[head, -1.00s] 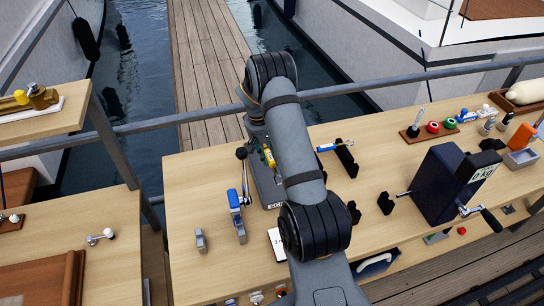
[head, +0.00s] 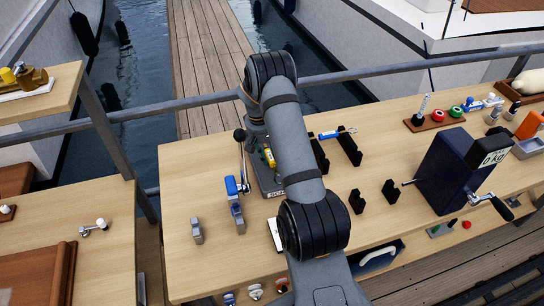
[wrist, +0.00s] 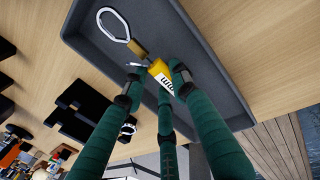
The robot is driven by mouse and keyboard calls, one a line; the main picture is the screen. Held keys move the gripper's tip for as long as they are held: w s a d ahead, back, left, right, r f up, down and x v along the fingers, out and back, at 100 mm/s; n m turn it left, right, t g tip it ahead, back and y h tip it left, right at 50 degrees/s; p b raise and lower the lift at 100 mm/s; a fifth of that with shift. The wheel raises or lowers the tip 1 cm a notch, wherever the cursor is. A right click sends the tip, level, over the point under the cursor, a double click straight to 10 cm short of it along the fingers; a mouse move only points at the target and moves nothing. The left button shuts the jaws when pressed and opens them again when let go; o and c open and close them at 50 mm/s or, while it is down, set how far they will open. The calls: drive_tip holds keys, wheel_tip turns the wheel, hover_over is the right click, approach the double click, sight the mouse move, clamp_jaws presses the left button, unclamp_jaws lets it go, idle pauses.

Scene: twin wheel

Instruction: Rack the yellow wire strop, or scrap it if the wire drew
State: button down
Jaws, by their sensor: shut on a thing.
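The yellow wire strop (head: 269,156) shows beside my arm in the head view, over the dark grey tray (head: 263,180), whose label is mostly cut off but begins "SC". In the wrist view, my gripper (wrist: 153,76), with green fingers, is shut on the strop's yellow sleeve (wrist: 159,68), which has dark lettering. A brass-coloured ferrule and a pale wire eye (wrist: 113,25) stick out toward the upper left. The grey tray (wrist: 85,45) lies beneath. The strop's other end is hidden by the fingers, so I cannot tell whether the wire drew. I cannot tell whether the strop touches the tray.
A blue strop (head: 330,134) rests on black stands right of my arm. Empty black stands (head: 357,201) are nearer. A blue lever tool (head: 236,188) stands left of the tray. A dark blue cranked machine (head: 447,172) reading 0 kg stands right. The bench's left corner is clear.

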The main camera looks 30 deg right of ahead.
drive_tip(key=c, duration=1.3)
unclamp_jaws()
drive_tip(key=shift+c, duration=0.2)
drive_tip(key=shift+o, duration=0.2)
wheel_tip(320, 180, up, 12)
drive_tip(key=a, duration=0.2)
drive_tip(key=shift+w+a, duration=0.15)
drive_tip(key=shift+w, duration=0.05)
drive_tip(key=shift+f, duration=0.2)
approach(266, 168)
drive_tip(key=d+f, duration=0.2)
drive_tip(key=f, duration=0.1)
drive_tip(key=d+f, duration=0.2)
drive_tip(key=shift+s+d, duration=0.1)
drive_tip(key=shift+s, duration=0.2)
wheel_tip(266, 168, up, 5)
drive_tip(key=p, duration=0.4)
drive_tip(key=shift+w+r+p, duration=0.1)
drive_tip(key=shift+r+p, duration=0.1)
drive_tip(key=shift+p, duration=0.3)
